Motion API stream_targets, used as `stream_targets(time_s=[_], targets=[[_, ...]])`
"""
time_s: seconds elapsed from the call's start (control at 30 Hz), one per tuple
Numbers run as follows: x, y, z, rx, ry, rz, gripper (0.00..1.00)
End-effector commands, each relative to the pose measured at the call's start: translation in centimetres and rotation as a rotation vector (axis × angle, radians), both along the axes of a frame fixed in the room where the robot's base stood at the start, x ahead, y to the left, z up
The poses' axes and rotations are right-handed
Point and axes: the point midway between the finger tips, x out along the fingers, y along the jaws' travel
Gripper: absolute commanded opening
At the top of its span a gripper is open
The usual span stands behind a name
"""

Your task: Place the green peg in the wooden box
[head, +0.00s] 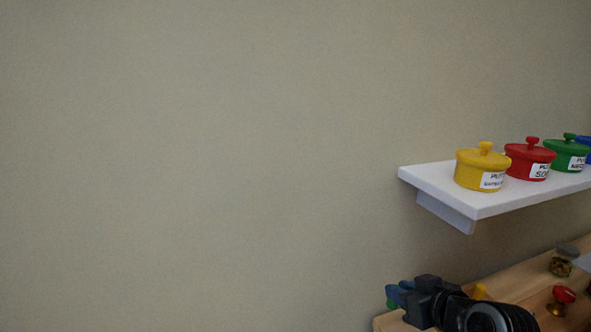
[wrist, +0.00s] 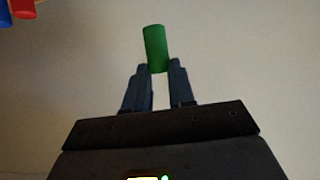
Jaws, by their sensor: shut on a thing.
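The green peg (wrist: 156,48) stands out from between the fingertips of my gripper (wrist: 159,72) in the wrist view, with its lower end between them. My gripper is shut on it. In the head view my gripper (head: 398,293) is at the bottom, over the left end of a wooden surface, and a small bit of green (head: 390,304) shows beside its fingers. I cannot make out a wooden box in either view.
A white shelf (head: 425,182) on the wall holds yellow (head: 482,170), red (head: 530,160), green and blue lidded pots. Below, the wooden surface (head: 520,288) bears a glass jar (head: 562,265) and a red-topped item (head: 562,296). The wall at left is bare.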

Motion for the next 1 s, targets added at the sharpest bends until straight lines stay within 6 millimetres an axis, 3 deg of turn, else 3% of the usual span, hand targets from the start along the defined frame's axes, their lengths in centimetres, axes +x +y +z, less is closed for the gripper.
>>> stream_targets(time_s=[0.3,0.63,1.0], targets=[[-1.9,0.0,-2.4,0.001,0.003,-0.036,0.0],[-5.7,0.0,-7.0,0.001,0.004,-0.109,0.0],[-14.4,-0.2,-17.6,-0.001,0.007,-0.282,0.0]])
